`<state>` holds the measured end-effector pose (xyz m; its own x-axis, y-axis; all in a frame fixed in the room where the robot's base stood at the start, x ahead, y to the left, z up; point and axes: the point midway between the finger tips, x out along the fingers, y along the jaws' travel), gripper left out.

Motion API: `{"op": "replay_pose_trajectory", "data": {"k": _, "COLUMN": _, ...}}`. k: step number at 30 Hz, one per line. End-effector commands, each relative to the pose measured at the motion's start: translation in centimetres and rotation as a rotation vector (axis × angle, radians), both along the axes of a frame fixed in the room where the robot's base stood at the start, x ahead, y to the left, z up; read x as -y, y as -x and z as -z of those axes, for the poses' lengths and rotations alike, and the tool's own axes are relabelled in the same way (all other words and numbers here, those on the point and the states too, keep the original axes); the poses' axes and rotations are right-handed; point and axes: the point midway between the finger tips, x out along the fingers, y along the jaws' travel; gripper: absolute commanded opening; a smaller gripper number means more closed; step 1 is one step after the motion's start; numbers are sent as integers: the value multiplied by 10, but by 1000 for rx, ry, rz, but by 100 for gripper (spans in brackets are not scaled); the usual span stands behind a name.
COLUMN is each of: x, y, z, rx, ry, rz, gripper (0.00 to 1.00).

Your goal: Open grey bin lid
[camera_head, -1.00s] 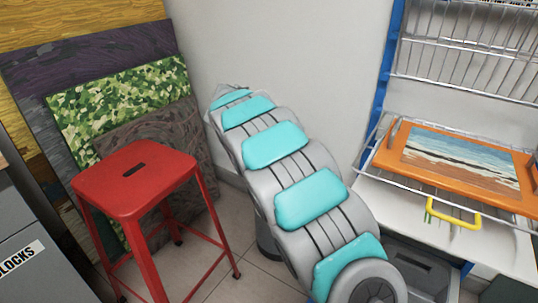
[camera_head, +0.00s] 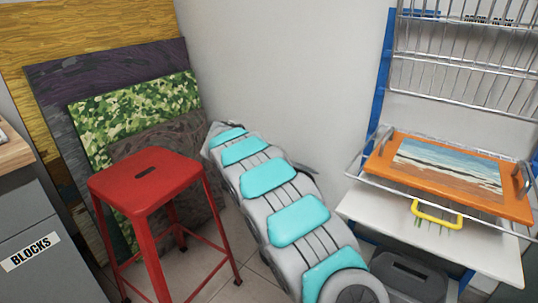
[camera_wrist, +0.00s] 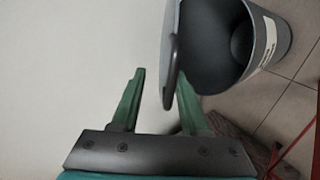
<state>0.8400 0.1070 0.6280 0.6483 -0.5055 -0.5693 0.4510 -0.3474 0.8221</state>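The grey bin (camera_wrist: 262,45) shows at the upper right of the wrist view, lying sideways in the picture, with a white label on its side. Its dark inside is visible. Its grey lid (camera_wrist: 171,60) is seen nearly edge-on and stands away from the opening. My gripper (camera_wrist: 160,76) has its two green fingers apart. The lower end of the lid appears between the fingertips, closer to the right finger; I cannot tell whether they touch. In the head view my arm hides the bin and the gripper.
A red stool (camera_head: 146,183) stands left of my arm. Painted boards (camera_head: 130,113) lean on the wall behind it. A grey cabinet marked BLOCKS (camera_head: 28,225) is at far left. A white table (camera_head: 420,235) with an orange tray (camera_head: 450,197) and wire rack (camera_head: 470,65) is at right.

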Motion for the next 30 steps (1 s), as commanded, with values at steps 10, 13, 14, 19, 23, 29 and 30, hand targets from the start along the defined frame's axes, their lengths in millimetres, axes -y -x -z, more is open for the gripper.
{"op": "replay_pose_trajectory", "data": {"k": 10, "x": -9, "y": 11, "z": -16, "rx": 1, "ry": 0, "rz": -2, "gripper": 44}}
{"op": "replay_pose_trajectory", "data": {"k": 13, "x": -12, "y": 14, "z": -21, "rx": 1, "ry": 1, "rz": -1, "gripper": 44}}
{"op": "replay_pose_trajectory", "data": {"k": 14, "x": -12, "y": 15, "z": -22, "rx": 1, "ry": 1, "rz": -1, "gripper": 44}}
{"op": "replay_pose_trajectory", "data": {"k": 19, "x": -17, "y": 21, "z": -29, "rx": 0, "ry": 1, "rz": -1, "gripper": 44}}
{"op": "replay_pose_trajectory", "data": {"k": 23, "x": -20, "y": 25, "z": -35, "rx": -1, "ry": 1, "rz": -1, "gripper": 44}}
{"op": "replay_pose_trajectory", "data": {"k": 29, "x": -25, "y": 32, "z": -45, "rx": 1, "ry": 1, "rz": 0, "gripper": 44}}
{"op": "replay_pose_trajectory", "data": {"k": 30, "x": -26, "y": 34, "z": -47, "rx": 1, "ry": 1, "rz": 0, "gripper": 44}}
